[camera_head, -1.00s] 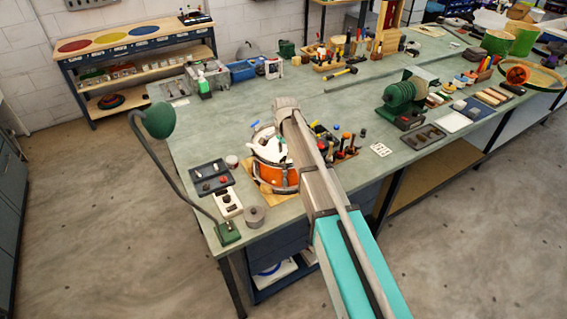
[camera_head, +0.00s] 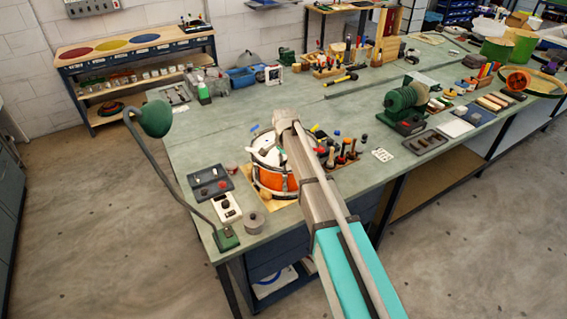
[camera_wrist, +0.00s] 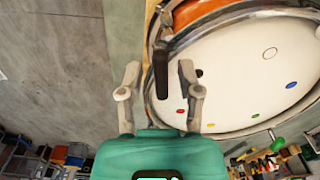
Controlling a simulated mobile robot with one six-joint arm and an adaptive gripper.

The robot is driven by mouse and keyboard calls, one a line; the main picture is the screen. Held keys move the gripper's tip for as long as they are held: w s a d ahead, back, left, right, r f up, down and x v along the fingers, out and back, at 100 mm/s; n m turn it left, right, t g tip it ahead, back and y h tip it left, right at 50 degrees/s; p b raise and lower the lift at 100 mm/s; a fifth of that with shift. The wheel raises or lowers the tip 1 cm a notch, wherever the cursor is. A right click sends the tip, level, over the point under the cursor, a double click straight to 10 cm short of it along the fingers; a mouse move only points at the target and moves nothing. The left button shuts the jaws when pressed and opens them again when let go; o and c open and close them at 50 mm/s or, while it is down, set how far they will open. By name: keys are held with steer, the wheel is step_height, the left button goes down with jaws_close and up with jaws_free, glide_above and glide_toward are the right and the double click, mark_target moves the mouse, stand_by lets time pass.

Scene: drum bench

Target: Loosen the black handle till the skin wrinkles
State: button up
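The drum (camera_head: 268,181) has an orange shell and stands on the front of the bench, partly covered by my arm. In the wrist view its white skin (camera_wrist: 235,75) carries several coloured dots and a dark round spot; no wrinkles can be made out. The black handle (camera_wrist: 161,72) stands at the drum's rim. My gripper (camera_wrist: 159,67) is open, with one finger on each side of the handle in the picture. Gaps show on both sides, so neither finger appears to touch it. The depth between fingertips and handle is unclear. In the head view my arm hides the handle.
A green lamp (camera_head: 155,118), a dark tray (camera_head: 211,183) and a white switch box (camera_head: 226,207) stand left of the drum. A rack of tools (camera_head: 340,155) stands close on its right. The bench top (camera_head: 215,140) behind the drum is mostly clear.

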jaws_close()
steer(key=shift+a, duration=0.2)
steer(key=shift+d, duration=0.2)
steer(key=shift+n, duration=0.4)
steer(key=n, duration=0.2)
steer(key=shift+s+n, duration=0.1)
steer(key=shift+n, duration=0.3)
steer(key=n, duration=0.6)
steer(key=shift+o, duration=1.2)
jaws_free()
